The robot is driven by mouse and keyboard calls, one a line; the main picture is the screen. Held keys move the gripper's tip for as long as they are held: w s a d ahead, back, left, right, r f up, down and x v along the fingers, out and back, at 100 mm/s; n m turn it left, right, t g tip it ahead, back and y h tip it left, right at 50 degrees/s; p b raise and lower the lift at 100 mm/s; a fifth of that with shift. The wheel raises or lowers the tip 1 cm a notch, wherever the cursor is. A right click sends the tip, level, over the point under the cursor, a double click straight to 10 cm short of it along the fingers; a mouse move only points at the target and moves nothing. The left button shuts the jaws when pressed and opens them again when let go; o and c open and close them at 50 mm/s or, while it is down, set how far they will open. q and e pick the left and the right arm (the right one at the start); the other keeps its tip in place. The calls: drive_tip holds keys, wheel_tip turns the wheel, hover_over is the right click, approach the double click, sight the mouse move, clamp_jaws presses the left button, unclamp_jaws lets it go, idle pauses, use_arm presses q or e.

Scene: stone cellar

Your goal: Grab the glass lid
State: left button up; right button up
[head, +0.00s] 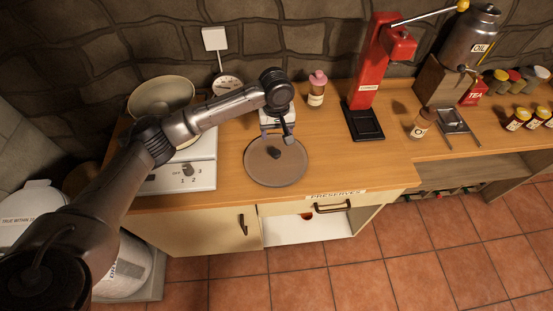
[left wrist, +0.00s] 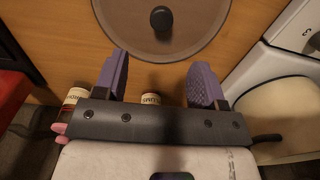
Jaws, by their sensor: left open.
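The glass lid (head: 262,174) is a round, brownish see-through disc with a pale rim and a dark knob (head: 274,153) at its middle. It lies flat on the wooden counter, right of the white hob. It also fills the top of the left wrist view (left wrist: 120,22), with its knob (left wrist: 161,18) near the top edge. My left gripper (head: 287,138) is over the lid's far edge. In the left wrist view its purple-grey fingers (left wrist: 161,62) are spread and empty, and the knob is beyond the fingertips, roughly centred between them. My right gripper is not in view.
A white hob (head: 193,177) with a pan (head: 160,95) stands left of the lid. A pink-capped bottle (head: 317,88) is behind it and a red press (head: 371,75) to its right. The counter's front edge (head: 330,195) is just before the lid.

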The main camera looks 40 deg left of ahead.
sight(276, 152)
use_arm(q)
wheel_tip(276, 152, down, 6)
drive_tip(key=shift+r+b, duration=0.1)
drive_tip(key=shift+b, duration=0.35)
drive_tip(key=f, duration=0.2)
drive_tip(key=f+b, duration=0.1)
drive_tip(key=f, duration=0.1)
drive_tip(key=shift+s, duration=0.2)
drive_tip(key=shift+f, duration=0.65)
drive_tip(key=shift+c, duration=0.2)
clamp_jaws()
